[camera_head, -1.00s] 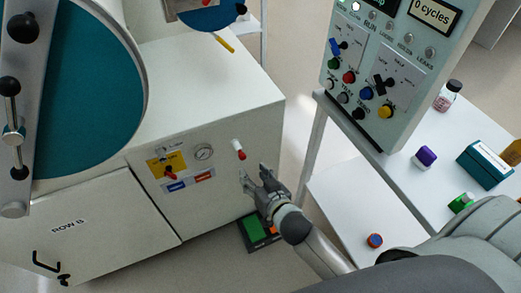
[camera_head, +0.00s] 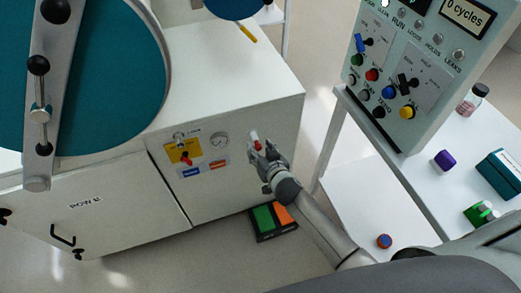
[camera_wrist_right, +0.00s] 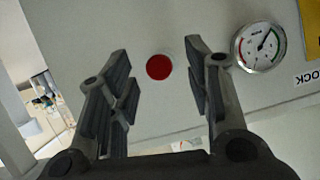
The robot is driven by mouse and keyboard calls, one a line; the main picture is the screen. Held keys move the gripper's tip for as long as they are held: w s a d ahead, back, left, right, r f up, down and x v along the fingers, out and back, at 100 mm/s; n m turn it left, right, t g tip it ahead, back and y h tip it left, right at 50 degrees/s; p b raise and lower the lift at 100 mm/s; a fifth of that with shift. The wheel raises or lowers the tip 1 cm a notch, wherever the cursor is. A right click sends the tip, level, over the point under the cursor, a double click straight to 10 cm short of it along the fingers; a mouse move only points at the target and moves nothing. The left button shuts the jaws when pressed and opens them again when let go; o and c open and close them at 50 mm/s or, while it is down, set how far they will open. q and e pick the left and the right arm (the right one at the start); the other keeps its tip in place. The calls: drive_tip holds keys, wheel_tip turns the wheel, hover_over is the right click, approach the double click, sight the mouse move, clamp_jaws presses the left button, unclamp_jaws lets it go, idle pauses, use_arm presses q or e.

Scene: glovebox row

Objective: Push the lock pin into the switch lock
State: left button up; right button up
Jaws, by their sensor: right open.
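A white pin with a red end (camera_head: 254,137), which looks like the lock pin, sticks out from the white cabinet's front. In the right wrist view its round red end (camera_wrist_right: 159,67) shows head-on between my fingers. My right gripper (camera_head: 260,148) is open at the pin, a finger on each side; contact cannot be told. Its fingers also show in the right wrist view (camera_wrist_right: 157,50). Left of the pin, a yellow switch plate (camera_head: 175,155) carries a red switch (camera_head: 187,160), with a small metal fitting (camera_head: 180,137), perhaps the switch lock, above it. My left gripper is out of view.
A round gauge (camera_head: 219,141) sits between the plate and the pin. A green and orange pedal (camera_head: 264,219) lies on the floor below. A control panel (camera_head: 400,75) and a white table (camera_head: 430,190) with small objects stand at the right. A teal round door (camera_head: 110,70) is at the left.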

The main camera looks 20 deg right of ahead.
drive_tip(key=shift+w, duration=0.1)
drive_tip(key=shift+c, duration=0.4)
clamp_jaws()
